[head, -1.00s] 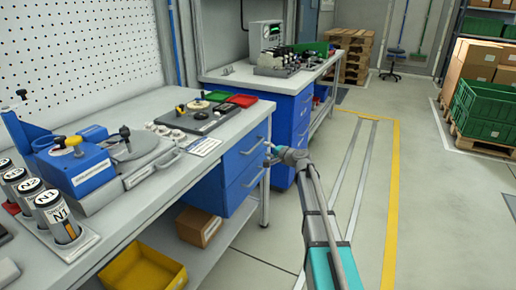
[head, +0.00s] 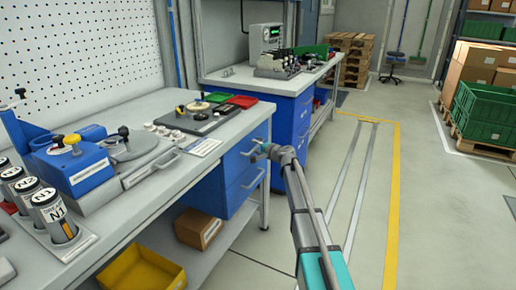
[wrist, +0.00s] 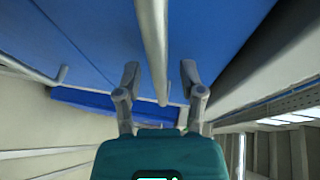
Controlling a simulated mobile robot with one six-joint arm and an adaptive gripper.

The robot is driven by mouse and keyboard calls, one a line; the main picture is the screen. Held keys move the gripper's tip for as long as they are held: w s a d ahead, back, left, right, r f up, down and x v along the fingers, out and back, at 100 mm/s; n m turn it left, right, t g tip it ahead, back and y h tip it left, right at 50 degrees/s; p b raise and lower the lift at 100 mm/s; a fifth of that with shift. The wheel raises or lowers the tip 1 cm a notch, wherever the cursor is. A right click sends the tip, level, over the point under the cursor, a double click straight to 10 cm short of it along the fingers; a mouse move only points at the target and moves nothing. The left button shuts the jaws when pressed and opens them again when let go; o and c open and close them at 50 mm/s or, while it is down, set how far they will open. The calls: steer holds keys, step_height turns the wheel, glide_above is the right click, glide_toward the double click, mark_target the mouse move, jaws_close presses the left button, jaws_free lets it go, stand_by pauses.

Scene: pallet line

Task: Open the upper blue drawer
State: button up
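The upper blue drawer (head: 236,158) is under the right end of the near workbench and looks shut. In the head view my gripper (head: 260,150) is at its front, and the gripper and wrist partly hide the handle. In the wrist view a pale bar handle (wrist: 153,45) runs between the two fingers of my gripper (wrist: 160,80). The fingers are open, one on each side of the bar, with a gap visible on both sides. The lower blue drawer (head: 236,192) is just below and also looks shut.
A second handle (wrist: 40,62) shows at the left in the wrist view. The bench leg (head: 265,205) stands just right of the drawers. The bench top (head: 205,165) is above them. A cardboard box (head: 198,229) and yellow bin (head: 140,272) sit below.

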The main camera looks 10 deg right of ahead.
jaws_close()
